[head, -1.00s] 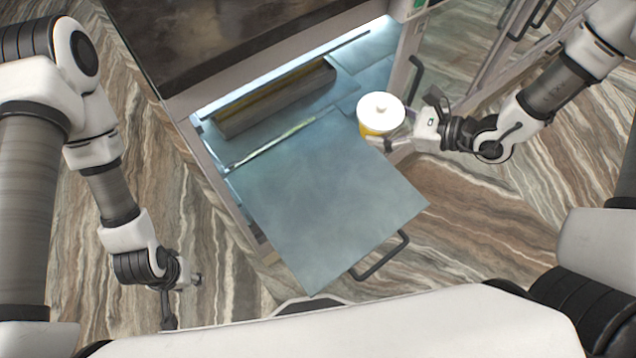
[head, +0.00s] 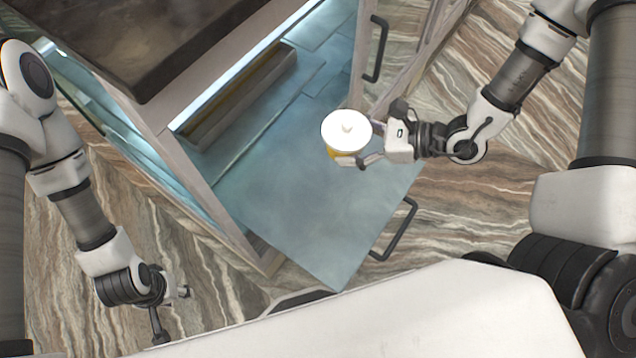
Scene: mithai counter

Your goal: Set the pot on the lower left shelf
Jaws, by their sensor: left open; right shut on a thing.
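The pot (head: 346,131) has a round white lid with a small knob and a yellow body. It is upright, above the lowered glass-like door panel (head: 310,225) of the cabinet. My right gripper (head: 366,158) is shut on the pot from its right side. My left gripper (head: 172,312) is open and empty at the lower left, over the floor and away from the cabinet. Inside the lit cabinet, a shelf (head: 262,135) shows beyond the panel. The lower left shelf cannot be singled out with certainty, as the dark counter top hides part of the interior.
A long grey block with a yellowish face (head: 240,92) lies inside the cabinet. The lowered panel has a dark handle (head: 398,230) at its outer edge. Another dark handle (head: 377,48) is on an upright door to the right. Marbled floor (head: 480,215) around is clear.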

